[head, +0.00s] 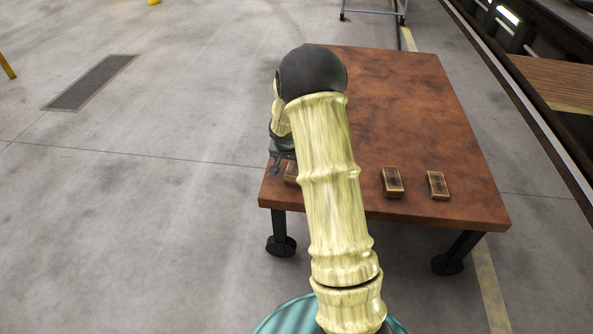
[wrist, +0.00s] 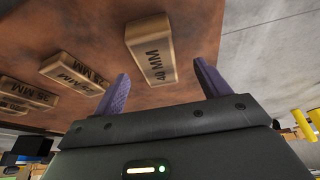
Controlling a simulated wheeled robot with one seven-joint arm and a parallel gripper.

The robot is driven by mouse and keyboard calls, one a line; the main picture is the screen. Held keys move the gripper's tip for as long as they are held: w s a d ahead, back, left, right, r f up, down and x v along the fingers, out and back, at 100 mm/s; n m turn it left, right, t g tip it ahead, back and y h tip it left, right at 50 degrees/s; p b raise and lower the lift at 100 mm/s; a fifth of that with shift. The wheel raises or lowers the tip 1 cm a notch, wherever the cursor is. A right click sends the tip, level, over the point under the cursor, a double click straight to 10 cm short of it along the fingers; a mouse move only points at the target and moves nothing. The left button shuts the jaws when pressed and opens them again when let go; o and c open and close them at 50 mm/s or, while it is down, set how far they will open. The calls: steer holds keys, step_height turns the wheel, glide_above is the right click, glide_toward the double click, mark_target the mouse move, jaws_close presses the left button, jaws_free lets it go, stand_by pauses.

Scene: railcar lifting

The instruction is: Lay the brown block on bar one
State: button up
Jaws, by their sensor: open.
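Several brown blocks with dark lettering lie on the brown table. In the wrist view the nearest block (wrist: 150,50), marked 40 MM, lies just beyond and between the open fingers of my gripper (wrist: 162,70); they do not touch it visibly. In the head view my gripper (head: 281,163) is at the table's near left corner, beside a block (head: 291,172) mostly hidden by my arm. Two more blocks, one mid-edge (head: 393,182) and one to its right (head: 438,185), lie along the near edge. I cannot tell which item is bar one.
The table (head: 400,100) is bare over its far and right parts. More blocks show in the wrist view, one (wrist: 72,74) left of the nearest and another (wrist: 28,92) farther left. A railcar track edge (head: 530,110) runs along the right. Open floor lies left.

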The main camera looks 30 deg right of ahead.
steer(key=b+x, duration=0.2)
steer(key=x, duration=0.3)
steer(key=shift+s+d+f+b, duration=0.15)
steer(key=shift+b, duration=0.15)
steer(key=c, duration=1.2)
step_height(320, 180, up, 10)
steer(key=p, duration=0.4)
steer(key=shift+p, duration=0.35)
